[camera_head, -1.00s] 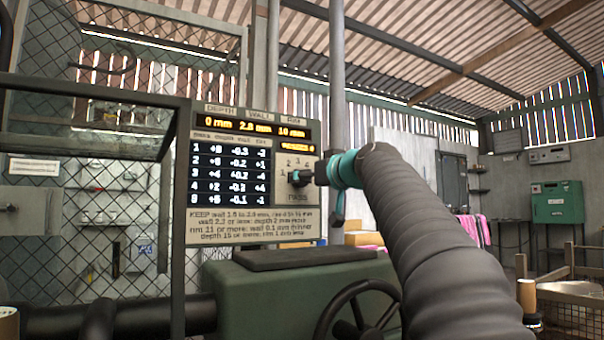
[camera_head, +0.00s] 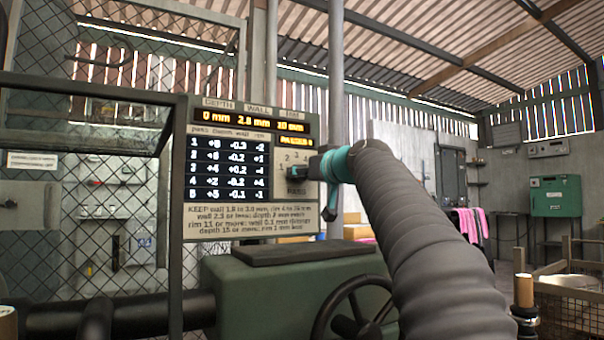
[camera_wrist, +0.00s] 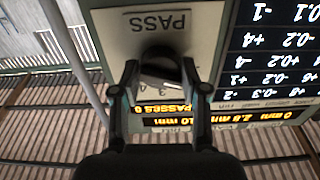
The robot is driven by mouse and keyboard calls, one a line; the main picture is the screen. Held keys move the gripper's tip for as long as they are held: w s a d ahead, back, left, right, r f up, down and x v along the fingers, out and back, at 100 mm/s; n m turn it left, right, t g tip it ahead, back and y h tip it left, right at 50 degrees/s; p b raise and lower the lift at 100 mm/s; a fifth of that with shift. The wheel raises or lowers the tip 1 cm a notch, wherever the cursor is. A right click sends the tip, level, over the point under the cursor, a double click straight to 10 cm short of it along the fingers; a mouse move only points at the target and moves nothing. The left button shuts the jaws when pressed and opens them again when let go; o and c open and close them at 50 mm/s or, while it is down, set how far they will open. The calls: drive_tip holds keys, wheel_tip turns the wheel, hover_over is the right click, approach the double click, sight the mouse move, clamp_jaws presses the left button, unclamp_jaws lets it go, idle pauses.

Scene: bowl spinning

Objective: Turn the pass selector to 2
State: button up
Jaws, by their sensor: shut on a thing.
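The pass selector is a dark round knob (camera_wrist: 163,55) on the pale PASS plate of the control panel, upside down in the wrist view. In the head view its dial (camera_head: 294,160) shows at the panel's right side, with numbers around it. My gripper (camera_wrist: 161,72) has one finger on each side of the knob and is shut on it. In the head view my gripper (camera_head: 316,166) reaches the dial from the right and covers part of it. I cannot tell which number the knob points at.
The panel (camera_head: 250,221) has a lit orange readout (camera_head: 252,121) and a table of passes. A green machine housing (camera_head: 260,285) with a handwheel (camera_head: 352,315) stands below. A mesh guard (camera_head: 90,190) is at left. A vertical pole (camera_head: 336,90) rises behind my gripper.

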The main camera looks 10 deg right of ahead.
drive_tip(key=shift+a, duration=0.1)
drive_tip(key=shift+m+p, duration=1.05)
drive_tip(key=shift+m, duration=2.25)
drive_tip(key=o, duration=1.1)
drive_tip(key=shift+o, duration=0.2)
drive_tip(key=shift+s, duration=0.1)
